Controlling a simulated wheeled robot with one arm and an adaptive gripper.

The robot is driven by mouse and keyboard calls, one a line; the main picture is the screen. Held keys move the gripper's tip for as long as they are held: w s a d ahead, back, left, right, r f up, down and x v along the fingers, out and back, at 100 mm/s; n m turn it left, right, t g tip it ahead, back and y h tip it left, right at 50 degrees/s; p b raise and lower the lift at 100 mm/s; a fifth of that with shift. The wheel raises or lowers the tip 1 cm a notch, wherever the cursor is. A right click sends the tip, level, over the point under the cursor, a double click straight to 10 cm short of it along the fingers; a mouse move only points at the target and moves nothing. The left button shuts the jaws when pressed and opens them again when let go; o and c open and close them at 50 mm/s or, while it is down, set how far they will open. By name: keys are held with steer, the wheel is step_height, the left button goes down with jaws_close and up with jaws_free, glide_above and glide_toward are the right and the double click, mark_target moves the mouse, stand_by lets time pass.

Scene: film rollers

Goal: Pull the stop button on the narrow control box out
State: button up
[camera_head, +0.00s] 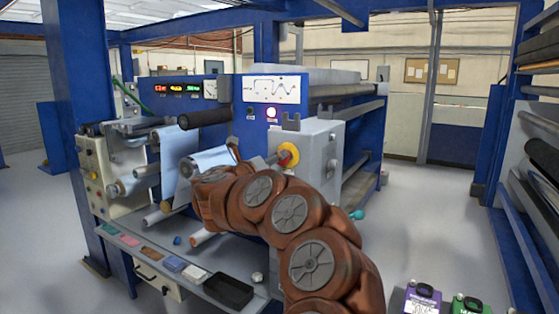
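A red stop button with a yellow surround (288,155) sits on the left side of a grey upright control box (318,147) on the machine's front. My brown arm rises from the bottom right and bends left in front of the machine, its far end left of and below the button. A small grey part (260,163) lies just left of the button; I cannot tell whether it belongs to my gripper or the machine. The fingers cannot be made out, nor whether anything touches the button. Whether the button is in or out is too small to tell.
Another box with several buttons (104,178) stands at the machine's left. Rollers and film (180,150) lie between the two boxes. A ledge below holds coloured pads and a black tray (228,290). Two labelled containers (422,298) stand at the bottom right. Floor right of the machine is clear.

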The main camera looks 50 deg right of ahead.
steer(key=a, duration=0.7)
steer(key=shift+s, duration=0.45)
